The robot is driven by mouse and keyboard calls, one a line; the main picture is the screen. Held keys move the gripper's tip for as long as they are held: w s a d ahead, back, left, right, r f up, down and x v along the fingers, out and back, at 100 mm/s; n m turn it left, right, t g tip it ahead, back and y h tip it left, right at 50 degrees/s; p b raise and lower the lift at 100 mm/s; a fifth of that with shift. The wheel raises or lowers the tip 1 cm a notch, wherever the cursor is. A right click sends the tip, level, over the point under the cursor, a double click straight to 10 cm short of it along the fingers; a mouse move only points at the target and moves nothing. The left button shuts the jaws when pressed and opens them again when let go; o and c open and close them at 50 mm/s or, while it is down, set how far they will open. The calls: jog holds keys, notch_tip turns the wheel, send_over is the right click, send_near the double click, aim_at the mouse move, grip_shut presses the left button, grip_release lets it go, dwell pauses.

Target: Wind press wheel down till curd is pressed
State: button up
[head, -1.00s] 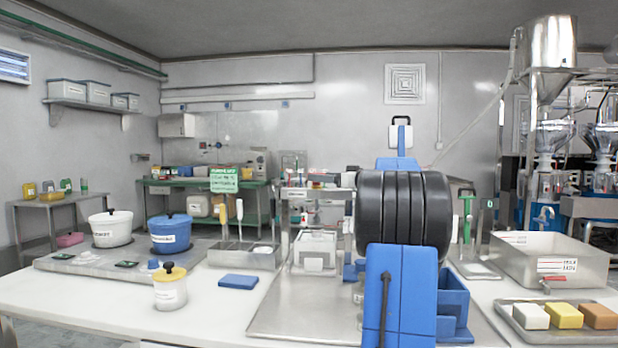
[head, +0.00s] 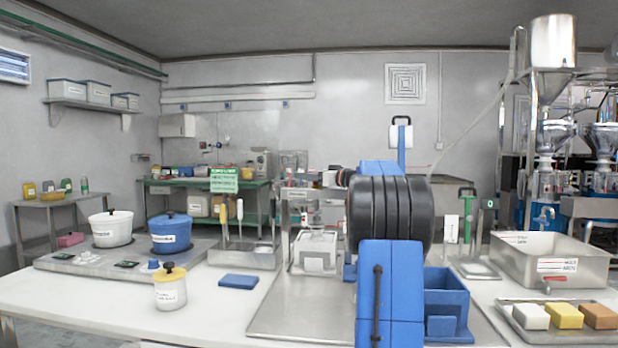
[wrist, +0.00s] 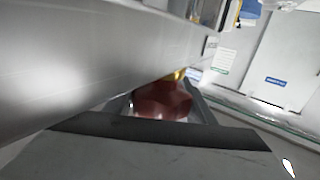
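In the wrist view a dark red, lobed knob or wheel (wrist: 160,100) sits between the fingers of my gripper (wrist: 158,92). The fingers flank it closely; I cannot tell whether both touch it. A bit of yellow shows just behind it. In the head view my blue and black arm stands in front of the middle of the bench and hides my gripper and the wheel. A metal frame stands just left of my arm, with a pale box (head: 317,250) low in it; I cannot tell whether this is the press. No curd is clearly visible.
A large grey metal surface (wrist: 70,60) fills the wrist view's upper left, close to my gripper. Right of my arm are a steel basin (head: 510,265) and a tray (head: 515,318) with several blocks. Two pots and a jar (head: 170,290) stand left.

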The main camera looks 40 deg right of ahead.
jog(key=c, duration=0.3)
jog(key=shift+h, duration=0.3)
jog(key=shift+s+d+m+g+h, duration=0.1)
jog(key=shift+d+m+g+h, duration=0.15)
jog(key=shift+m+h, duration=0.95)
jog(key=shift+w+d+m+g+h, duration=0.15)
jog(key=shift+d+m+h, duration=0.45)
jog(key=shift+h, duration=1)
jog(key=shift+s+d+m+g+h, duration=0.1)
jog(key=shift+s+m+g+h, duration=0.1)
jog(key=shift+m+h, duration=1.05)
jog(key=shift+s+d+m+g+h, duration=0.15)
jog(key=shift+m+g+h, duration=0.25)
jog(key=shift+h, duration=0.4)
jog(key=shift+d+m+g+h, duration=0.15)
jog(key=shift+m+g+h, duration=0.25)
jog(key=shift+h, duration=0.35)
jog(key=o, duration=1)
jog(key=shift+o, duration=0.2)
